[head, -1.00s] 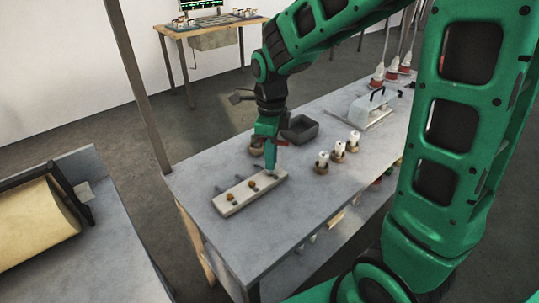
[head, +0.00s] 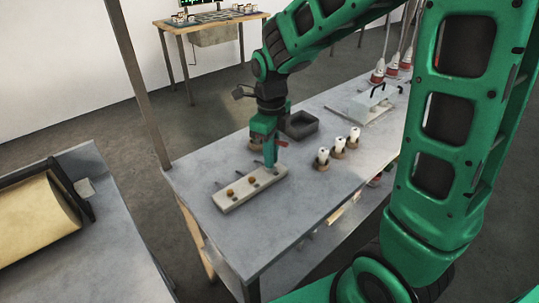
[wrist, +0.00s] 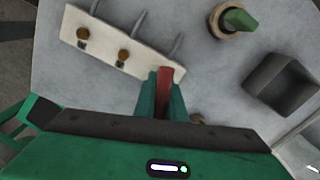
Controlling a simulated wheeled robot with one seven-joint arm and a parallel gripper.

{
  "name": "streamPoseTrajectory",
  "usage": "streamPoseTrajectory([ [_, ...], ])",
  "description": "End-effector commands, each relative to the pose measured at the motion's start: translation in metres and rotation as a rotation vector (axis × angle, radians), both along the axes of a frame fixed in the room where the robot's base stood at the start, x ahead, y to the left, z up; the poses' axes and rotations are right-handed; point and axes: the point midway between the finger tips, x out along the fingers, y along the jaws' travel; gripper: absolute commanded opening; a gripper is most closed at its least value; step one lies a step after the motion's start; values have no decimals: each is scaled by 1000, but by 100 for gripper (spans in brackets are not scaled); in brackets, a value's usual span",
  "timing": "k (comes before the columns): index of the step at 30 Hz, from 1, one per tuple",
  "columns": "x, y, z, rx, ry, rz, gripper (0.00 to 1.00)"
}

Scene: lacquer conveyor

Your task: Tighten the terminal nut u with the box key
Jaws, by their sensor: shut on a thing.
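A pale terminal block (head: 250,191) lies on the grey bench; it also shows in the wrist view (wrist: 103,47). Two brass nuts show on it, one near the far left end (wrist: 82,33) and one in the middle (wrist: 122,55). Grey rods or leads stick out from its back edge. My gripper (wrist: 162,88) is over the block's right end, shut on a red-handled tool (wrist: 165,77), seemingly the box key. The key's lower end and whatever lies under it on the block are hidden by the fingers. I cannot tell which nut is u.
A dark open tray (head: 301,125) stands behind my gripper. A round holder with a green-topped piece (wrist: 238,20) is near the block. Several white cylinders on brown bases (head: 338,148) stand to the right. The bench front (head: 262,235) is clear.

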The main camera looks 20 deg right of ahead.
Motion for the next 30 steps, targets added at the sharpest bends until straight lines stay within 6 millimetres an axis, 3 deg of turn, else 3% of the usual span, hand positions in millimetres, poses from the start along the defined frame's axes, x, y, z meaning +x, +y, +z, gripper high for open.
streamPoseTrajectory([
  [5,0,0,0,1,-1,-8,0],
  [15,1,1,0,1,-2,-236,0],
  [30,1,0,5,1,-2,-241,0],
])
